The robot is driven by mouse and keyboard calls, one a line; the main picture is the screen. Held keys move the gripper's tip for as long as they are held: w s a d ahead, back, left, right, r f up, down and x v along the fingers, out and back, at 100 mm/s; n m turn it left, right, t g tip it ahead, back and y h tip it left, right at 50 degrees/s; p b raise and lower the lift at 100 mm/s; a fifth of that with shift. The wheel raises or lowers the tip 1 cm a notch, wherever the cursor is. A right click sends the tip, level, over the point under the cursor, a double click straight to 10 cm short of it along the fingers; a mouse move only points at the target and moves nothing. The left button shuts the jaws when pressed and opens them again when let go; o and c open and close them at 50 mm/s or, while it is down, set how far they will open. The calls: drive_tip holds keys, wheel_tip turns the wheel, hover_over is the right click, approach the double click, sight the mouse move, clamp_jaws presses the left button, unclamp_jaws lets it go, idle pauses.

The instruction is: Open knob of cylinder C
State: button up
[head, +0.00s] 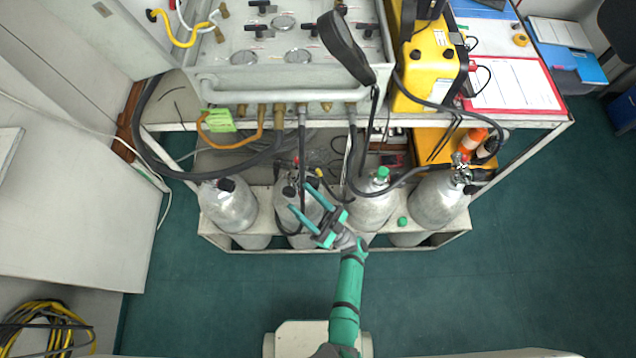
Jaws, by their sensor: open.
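Grey gas cylinders stand in a row in a white rack. The left one (228,208) has a black knob (227,184). The second (290,222) has a dark knob (289,190) and hoses at its top. The third (370,209) has a green knob (382,172). The right one (436,203) has a metal valve fitting (461,168). I can read no letters, so I cannot tell which is cylinder C. My teal gripper (300,197) is open over the second cylinder, its fingers pointing up-left. Contact cannot be told; my gripper partly hides that cylinder.
Black hoses (352,150) hang from the panel (290,38) above the cylinders. The white rack (270,243) runs along their front. The green floor (480,300) in front is clear.

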drive_tip(key=r+n+g, duration=0.1)
drive_tip(key=n+g, duration=0.2)
drive_tip(key=n, duration=0.1)
drive_tip(key=n+g+h, duration=0.4)
drive_tip(key=n+h, duration=0.4)
drive_tip(key=n, duration=0.1)
approach(319, 184)
drive_tip(key=x, duration=0.7)
drive_tip(key=f+x, duration=0.1)
drive_tip(key=x, duration=0.3)
drive_tip(key=shift+w+d, duration=0.1)
drive_tip(key=shift+d, duration=0.15)
drive_tip(key=c, duration=1)
drive_tip(key=shift+c, duration=0.2)
